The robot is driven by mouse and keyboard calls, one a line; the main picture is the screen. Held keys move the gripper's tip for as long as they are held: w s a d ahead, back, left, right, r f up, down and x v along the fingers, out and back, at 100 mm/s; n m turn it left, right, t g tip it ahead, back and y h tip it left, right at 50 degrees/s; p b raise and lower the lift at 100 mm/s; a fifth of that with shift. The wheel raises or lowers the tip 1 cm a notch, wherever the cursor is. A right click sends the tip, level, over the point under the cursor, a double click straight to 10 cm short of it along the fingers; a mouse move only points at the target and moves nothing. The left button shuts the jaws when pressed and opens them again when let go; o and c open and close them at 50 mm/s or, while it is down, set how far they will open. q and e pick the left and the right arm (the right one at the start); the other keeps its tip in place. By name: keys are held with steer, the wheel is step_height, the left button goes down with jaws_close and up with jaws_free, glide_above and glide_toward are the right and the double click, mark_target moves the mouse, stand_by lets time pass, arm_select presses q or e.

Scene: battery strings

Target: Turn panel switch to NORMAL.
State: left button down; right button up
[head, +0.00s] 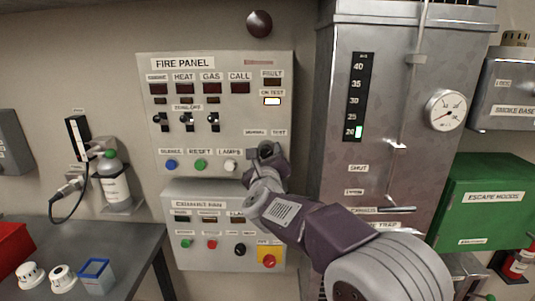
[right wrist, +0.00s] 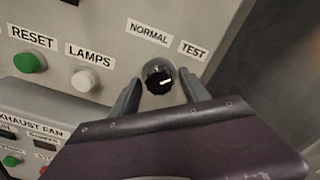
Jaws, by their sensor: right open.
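The fire panel (head: 215,135) is a pale box on the wall. Its panel switch (right wrist: 158,78) is a round black knob below the NORMAL and TEST labels, with a white mark pointing to the right, on the TEST side. In the head view the switch (head: 266,149) is partly hidden by my right gripper (head: 265,157). In the right wrist view my right gripper (right wrist: 161,80) is open, with one finger on each side of the knob; I cannot tell whether they touch it. The ON TEST lamp (head: 272,101) is lit. My left gripper is not in view.
White LAMPS (right wrist: 84,80) and green RESET (right wrist: 30,62) buttons lie left of the switch. The exhaust fan panel (head: 205,258) sits below. A metal cabinet (head: 335,100) stands close on the right. A table (head: 120,245) with small items is at lower left.

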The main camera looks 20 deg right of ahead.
steer(key=shift+r, duration=0.1)
jaws_close()
steer(key=shift+n, duration=0.3)
steer(key=n, duration=0.3)
steer(key=n+p, duration=0.1)
steer(key=n, duration=0.3)
steer(key=shift+r+n, duration=0.1)
steer(key=shift+n, duration=0.2)
steer(key=n+p, duration=0.1)
steer(key=n, duration=0.3)
steer(key=shift+r+n+p, duration=0.1)
steer(key=shift+n+p, duration=0.2)
steer(key=shift+p, duration=0.1)
steer(key=n+p, duration=0.2)
steer(key=n, duration=0.2)
steer(key=shift+n, duration=0.7)
